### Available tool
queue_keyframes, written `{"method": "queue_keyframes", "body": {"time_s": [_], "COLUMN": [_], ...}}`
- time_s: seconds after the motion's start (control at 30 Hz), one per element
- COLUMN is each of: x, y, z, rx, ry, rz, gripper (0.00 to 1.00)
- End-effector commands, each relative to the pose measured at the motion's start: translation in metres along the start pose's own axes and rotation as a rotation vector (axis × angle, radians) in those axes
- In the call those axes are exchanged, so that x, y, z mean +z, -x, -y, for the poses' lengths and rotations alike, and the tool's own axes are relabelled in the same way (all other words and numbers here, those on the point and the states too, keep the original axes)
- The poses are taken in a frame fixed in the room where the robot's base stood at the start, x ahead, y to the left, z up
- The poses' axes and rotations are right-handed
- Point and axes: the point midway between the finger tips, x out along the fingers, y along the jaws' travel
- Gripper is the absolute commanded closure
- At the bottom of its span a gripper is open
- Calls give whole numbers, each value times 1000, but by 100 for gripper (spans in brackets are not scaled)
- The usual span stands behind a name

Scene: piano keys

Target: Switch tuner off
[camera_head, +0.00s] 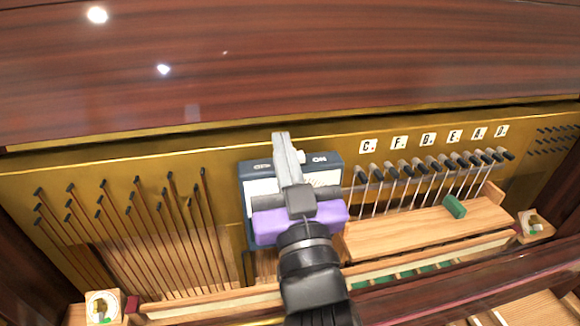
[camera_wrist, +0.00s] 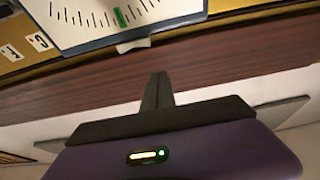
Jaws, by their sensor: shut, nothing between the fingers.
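The tuner (camera_head: 254,178) is a dark blue box with a white dial, set against the gold panel. Its top edge bears "OFF" at the left and "ON" at the right. A small pale switch (camera_head: 300,157) sits beside "ON". My gripper (camera_head: 281,138) is shut and empty, with its fingertips above the top edge, left of the switch, and its purple body hiding much of the dial. In the wrist view the tuner (camera_wrist: 75,28) shows a green needle, and the switch (camera_wrist: 133,45) sticks out from its edge. My fingertips (camera_wrist: 158,76) look apart from it.
Tuning pins with strings (camera_head: 140,215) stand at the left, and a row of dark-tipped pins (camera_head: 430,165) under letter labels at the right. A glossy wooden panel (camera_head: 300,65) lies behind.

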Motion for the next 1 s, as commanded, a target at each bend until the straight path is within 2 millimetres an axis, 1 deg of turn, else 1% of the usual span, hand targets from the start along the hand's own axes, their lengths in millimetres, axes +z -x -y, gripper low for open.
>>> {"method": "queue_keyframes", "body": {"time_s": [0.03, 0.07, 0.1, 0.13, 0.2, 0.4, 0.8, 1.0], "x": [-3, -4, 7, 14, 22, 36, 38, 42], "y": [-12, -17, -15, -11, -7, -2, -1, 0], "z": [0, 0, 0, 0, 1, 0, 0, 1], "rx": [1, 2, 0, 0, -2, 0, -1, -14], "ry": [1, 1, 2, 1, 1, 0, 2, 37], "rz": [0, 0, 5, 6, 5, 2, 0, 1], "gripper": [100, 100, 100, 100, 100, 100, 100, 100]}}
